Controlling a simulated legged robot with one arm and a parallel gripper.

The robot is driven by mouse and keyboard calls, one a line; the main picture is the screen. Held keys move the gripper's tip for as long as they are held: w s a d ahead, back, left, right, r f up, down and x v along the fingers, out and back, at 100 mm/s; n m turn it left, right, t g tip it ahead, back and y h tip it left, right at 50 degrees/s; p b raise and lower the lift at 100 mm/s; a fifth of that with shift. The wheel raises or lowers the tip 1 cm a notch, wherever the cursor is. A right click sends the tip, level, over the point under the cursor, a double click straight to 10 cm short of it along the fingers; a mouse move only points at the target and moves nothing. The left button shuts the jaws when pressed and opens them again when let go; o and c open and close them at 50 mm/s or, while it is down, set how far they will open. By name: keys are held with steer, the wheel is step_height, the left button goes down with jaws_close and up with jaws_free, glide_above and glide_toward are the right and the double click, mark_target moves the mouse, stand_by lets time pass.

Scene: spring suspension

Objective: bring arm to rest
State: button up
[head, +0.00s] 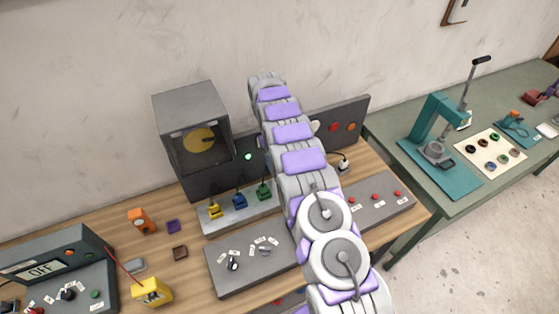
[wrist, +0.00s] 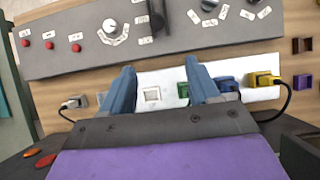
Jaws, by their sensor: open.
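My gripper (wrist: 160,80) is open and empty in the wrist view, its two blue-grey fingers apart. The fingers overlap the white socket plate (wrist: 210,77) in the picture; its height above the plate is unclear. An empty square socket (wrist: 152,95) shows between the fingers. A green plug (wrist: 183,91) shows beside the right finger, partly hidden. In the head view my arm stretches up over the bench, and my gripper is hidden.
The wooden bench (head: 190,261) holds a grey display box (head: 196,130), the plate's yellow plug (head: 215,211) and blue plug (head: 240,201), and a knob panel (head: 225,274). A meter reading OFF (head: 42,269) stands left. A green table (head: 450,190) with a teal press (head: 433,125) stands right.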

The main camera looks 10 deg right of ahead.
stand_by(0.5)
steer(key=s+d+r+m+t+y+b, duration=0.1)
steer(key=s+d+r+b, duration=0.1)
steer(key=s+r+b, duration=0.55)
steer(key=s+d+r+m+t+b, duration=0.1)
steer(key=s+d+r+b, duration=0.2)
steer(key=s, duration=0.7)
steer(key=s+f+b, duration=0.3)
steer(key=s, duration=0.6)
steer(key=s+f+m+t+b, duration=0.1)
steer(key=s+f+b, duration=0.2)
steer(key=s, duration=0.6)
steer(key=s+d+f+t+b, duration=0.1)
steer(key=s+f+b, duration=0.2)
steer(key=s, duration=0.6)
steer(key=shift+m+y+b, duration=0.3)
steer(key=shift+y+b, duration=0.1)
steer(key=shift+b, duration=0.05)
steer(key=shift+f, duration=0.15)
